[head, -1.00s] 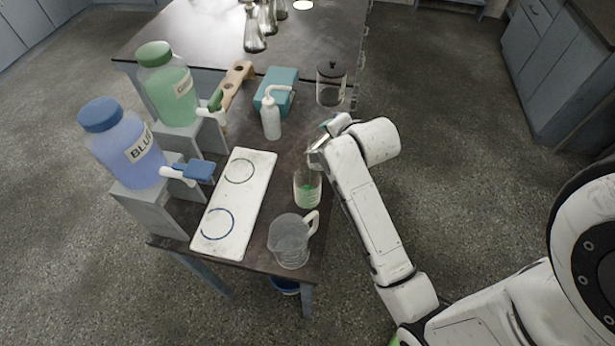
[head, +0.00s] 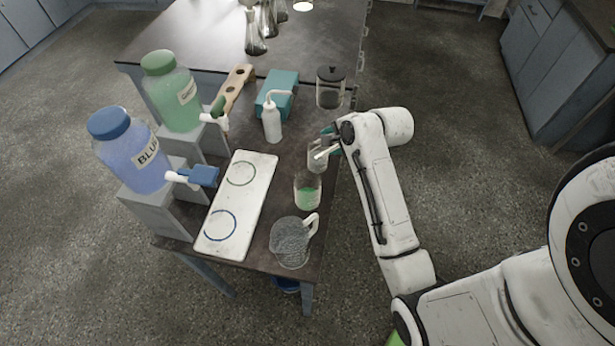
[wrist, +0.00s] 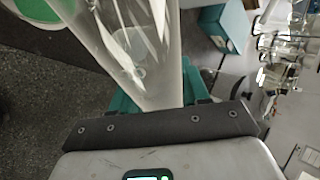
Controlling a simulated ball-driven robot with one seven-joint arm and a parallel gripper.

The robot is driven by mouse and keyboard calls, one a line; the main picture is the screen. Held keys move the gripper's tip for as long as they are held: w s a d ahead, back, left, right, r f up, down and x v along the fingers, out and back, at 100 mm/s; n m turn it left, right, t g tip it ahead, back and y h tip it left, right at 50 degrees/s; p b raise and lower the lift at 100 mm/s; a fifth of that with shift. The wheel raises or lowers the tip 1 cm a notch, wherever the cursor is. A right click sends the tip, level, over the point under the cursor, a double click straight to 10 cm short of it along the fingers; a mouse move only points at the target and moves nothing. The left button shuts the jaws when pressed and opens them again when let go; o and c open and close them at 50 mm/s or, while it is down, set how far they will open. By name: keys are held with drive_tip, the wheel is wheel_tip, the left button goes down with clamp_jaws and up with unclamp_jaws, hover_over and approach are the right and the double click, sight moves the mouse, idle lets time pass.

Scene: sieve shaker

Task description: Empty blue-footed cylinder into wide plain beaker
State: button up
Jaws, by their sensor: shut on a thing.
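My gripper (head: 329,150) is shut on a clear cylinder (head: 317,160), just behind the beaker. In the wrist view the cylinder (wrist: 125,45) is clear glass between teal fingers, and I see no coloured liquid in it. Its blue foot cannot be made out now. The plain beaker (head: 307,192) stands upright on the bench with green liquid in its lower part. Green also shows at the top left of the wrist view. The cylinder looks close to upright in the head view, but its exact tilt is hard to tell.
A clear handled jug (head: 290,243) stands in front of the beaker. A white tray (head: 236,205) with two rings lies to the left. Blue (head: 130,155) and green (head: 173,95) dispensers, a wash bottle (head: 271,122), a teal box (head: 283,85) and a lidded jar (head: 330,88) stand around.

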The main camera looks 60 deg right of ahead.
drive_tip(key=shift+a+y+p, duration=0.1)
drive_tip(key=shift+y+p, duration=0.2)
drive_tip(key=shift+p, duration=0.15)
drive_tip(key=shift+a+r+y+p, duration=0.15)
drive_tip(key=shift+r+y+p, duration=0.2)
drive_tip(key=shift+p, duration=0.6)
drive_tip(key=shift+w+a+r+m+y, duration=0.1)
drive_tip(key=shift+a+r+m+y, duration=0.15)
drive_tip(key=shift+m+y, duration=0.25)
drive_tip(key=shift+w+a+m+t+y, duration=0.1)
drive_tip(key=shift+a+m+t+y, duration=0.4)
drive_tip(key=shift+y, duration=0.65)
drive_tip(key=shift+d+m+t+y, duration=0.15)
drive_tip(key=shift+m+y, duration=0.15)
drive_tip(key=shift+y, duration=0.3)
drive_tip(key=shift+m+t+y, duration=0.15)
drive_tip(key=shift+m+y, duration=0.15)
drive_tip(key=shift+y, duration=0.3)
drive_tip(key=m+y, duration=0.1)
drive_tip(key=f+m+t+y, duration=0.1)
drive_tip(key=y, duration=0.1)
drive_tip(key=shift+y, duration=0.3)
